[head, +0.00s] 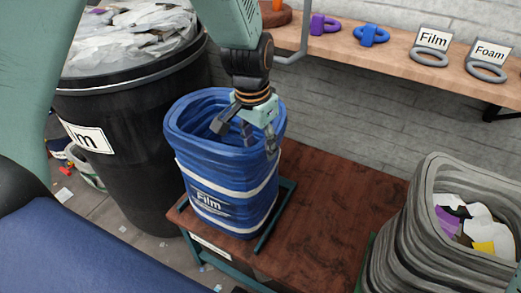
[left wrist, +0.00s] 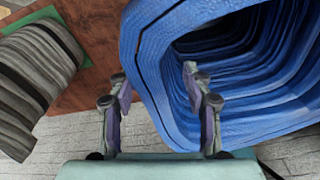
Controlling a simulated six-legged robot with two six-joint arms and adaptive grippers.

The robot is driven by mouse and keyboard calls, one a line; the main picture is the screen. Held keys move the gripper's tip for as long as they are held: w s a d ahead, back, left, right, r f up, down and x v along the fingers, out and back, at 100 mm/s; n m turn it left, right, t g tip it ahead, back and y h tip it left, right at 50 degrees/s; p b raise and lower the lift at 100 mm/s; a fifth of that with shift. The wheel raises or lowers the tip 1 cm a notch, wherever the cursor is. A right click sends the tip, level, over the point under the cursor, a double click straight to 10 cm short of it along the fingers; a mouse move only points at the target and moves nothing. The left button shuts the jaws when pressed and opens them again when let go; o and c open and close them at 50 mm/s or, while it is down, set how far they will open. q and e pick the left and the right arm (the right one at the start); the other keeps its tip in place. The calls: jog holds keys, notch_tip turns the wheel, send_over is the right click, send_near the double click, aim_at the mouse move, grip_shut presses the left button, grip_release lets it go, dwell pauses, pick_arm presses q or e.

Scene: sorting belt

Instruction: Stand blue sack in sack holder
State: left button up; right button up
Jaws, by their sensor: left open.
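The blue sack (head: 225,185), with white bands and a "Film" label, stands upright and open-topped on the brown table. The teal sack holder (head: 283,208) shows as low bars around the sack's base; most of it is hidden by the sack. My left gripper (head: 246,138) is open at the sack's right rim, pointing down. In the left wrist view, the gripper (left wrist: 157,88) has one finger outside the sack (left wrist: 150,60) and the other over its opening, with the rim between them. I cannot tell if the fingers touch it. My right gripper is not in view.
A black bin (head: 125,150) full of film scraps stands close to the sack's left. A grey sack (head: 400,235) with mixed scraps stands at the right. A wall shelf (head: 395,60) holds rings and "Film" and "Foam" signs. The table (head: 335,190) is clear between the sacks.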

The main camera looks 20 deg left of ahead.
pick_arm(q)
jog(key=r, duration=0.2)
jog(key=r+p, duration=0.1)
jog(key=r, duration=0.3)
jog(key=shift+s+a, duration=0.15)
jog(key=shift+s, duration=0.2)
jog(key=shift+r+p, duration=0.15)
jog(key=shift+p, duration=0.15)
jog(key=shift+s, duration=0.1)
jog(key=shift+c, duration=0.2)
dwell(0.4)
